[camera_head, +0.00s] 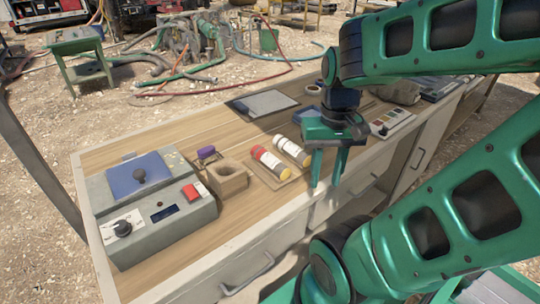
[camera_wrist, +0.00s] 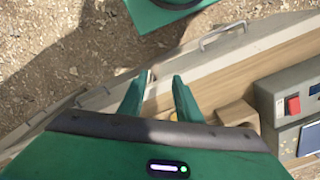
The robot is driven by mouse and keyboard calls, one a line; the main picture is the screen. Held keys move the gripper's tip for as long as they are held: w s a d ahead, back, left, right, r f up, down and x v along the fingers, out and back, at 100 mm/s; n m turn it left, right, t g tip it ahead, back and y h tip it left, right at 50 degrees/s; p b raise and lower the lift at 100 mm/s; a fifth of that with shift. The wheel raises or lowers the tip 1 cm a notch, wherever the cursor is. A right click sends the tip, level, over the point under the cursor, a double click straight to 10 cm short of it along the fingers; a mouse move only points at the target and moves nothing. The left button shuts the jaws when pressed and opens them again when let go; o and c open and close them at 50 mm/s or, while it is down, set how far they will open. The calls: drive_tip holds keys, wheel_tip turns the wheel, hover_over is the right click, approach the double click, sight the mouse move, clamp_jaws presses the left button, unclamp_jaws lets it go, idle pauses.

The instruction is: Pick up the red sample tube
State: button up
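The red sample tube (camera_head: 268,159), with a white label and a yellow end, lies on a small wooden tray (camera_head: 268,181) on the workbench. A similar white-labelled tube (camera_head: 291,150) with an orange-yellow end lies just right of it. My gripper (camera_head: 326,183) points down to the right of both tubes, near the bench's front edge, apart from them. Its fingers are spread with nothing seen between them. In the wrist view my gripper (camera_wrist: 158,82) shows open over the bench edge. A sliver of yellow shows by a finger base; the red tube is otherwise hidden there.
Left of the tubes stand a wooden block with a round hole (camera_head: 226,178) and a grey control box (camera_head: 150,207) with a red button. A clipboard (camera_head: 262,103) lies behind. A panel with coloured buttons (camera_head: 391,120) is to the right. Bare wood lies in front of the tray.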

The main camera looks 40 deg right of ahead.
drive_tip(key=shift+w, duration=0.1)
drive_tip(key=o, duration=0.5)
drive_tip(key=shift+s+r, duration=0.15)
drive_tip(key=shift+s, duration=0.05)
drive_tip(key=shift+o, duration=0.8)
drive_tip(key=shift+s+r, duration=0.1)
drive_tip(key=shift+r, duration=0.2)
drive_tip(key=n+y, duration=0.2)
drive_tip(key=n, duration=0.5)
approach(273, 157)
drive_tip(key=shift+s+a+f, duration=0.1)
drive_tip(key=shift+a+f, duration=0.25)
drive_tip(key=shift+f, duration=1.3)
drive_tip(key=shift+w+a+f, duration=0.1)
drive_tip(key=shift+a+f, duration=0.2)
drive_tip(key=shift+f, duration=1.4)
drive_tip(key=shift+s+a+f, duration=0.1)
drive_tip(key=shift+a+f, duration=0.25)
drive_tip(key=shift+f, duration=1.3)
